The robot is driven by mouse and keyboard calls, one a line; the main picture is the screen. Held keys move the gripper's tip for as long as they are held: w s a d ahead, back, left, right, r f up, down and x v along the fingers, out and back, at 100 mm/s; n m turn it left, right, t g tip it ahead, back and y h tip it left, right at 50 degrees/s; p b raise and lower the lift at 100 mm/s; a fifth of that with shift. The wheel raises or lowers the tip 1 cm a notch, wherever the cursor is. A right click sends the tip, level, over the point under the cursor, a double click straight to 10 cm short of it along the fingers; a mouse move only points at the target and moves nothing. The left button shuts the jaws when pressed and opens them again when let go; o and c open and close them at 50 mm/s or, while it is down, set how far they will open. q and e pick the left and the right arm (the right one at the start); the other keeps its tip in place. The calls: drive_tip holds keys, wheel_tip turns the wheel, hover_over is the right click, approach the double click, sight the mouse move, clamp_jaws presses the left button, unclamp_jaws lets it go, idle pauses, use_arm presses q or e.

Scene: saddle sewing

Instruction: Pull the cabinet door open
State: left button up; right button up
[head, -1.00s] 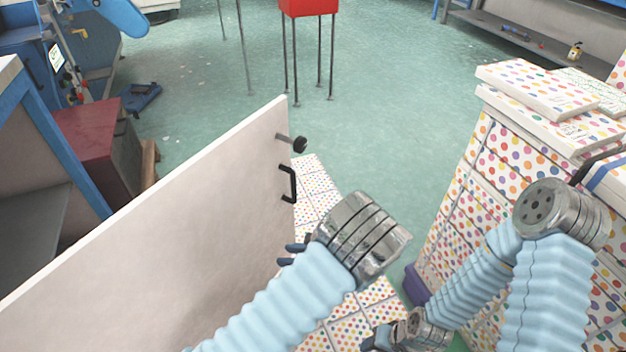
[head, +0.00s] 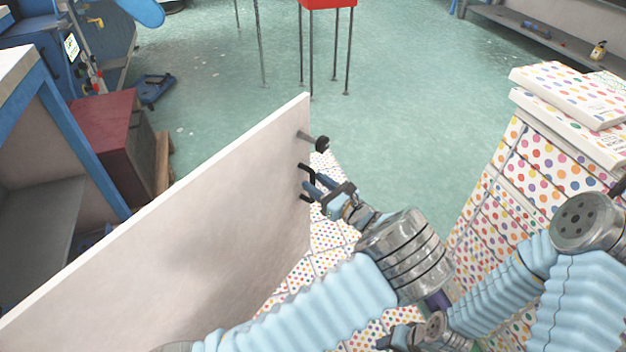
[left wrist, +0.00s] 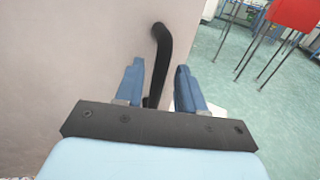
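The cabinet door (head: 215,215) is a large pale panel standing upright across the left half of the head view.
A stack of polka-dot boxes (head: 500,190) stands on the right beside my right arm. A dark red cabinet (head: 115,145) and a blue-framed bench (head: 85,150) are beyond the door at left. A red stool (head: 328,3) stands farther back. Green floor (head: 400,110) is clear between them.

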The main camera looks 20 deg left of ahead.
use_arm(q)
drive_tip(key=shift+x, duration=0.9)
clamp_jaws()
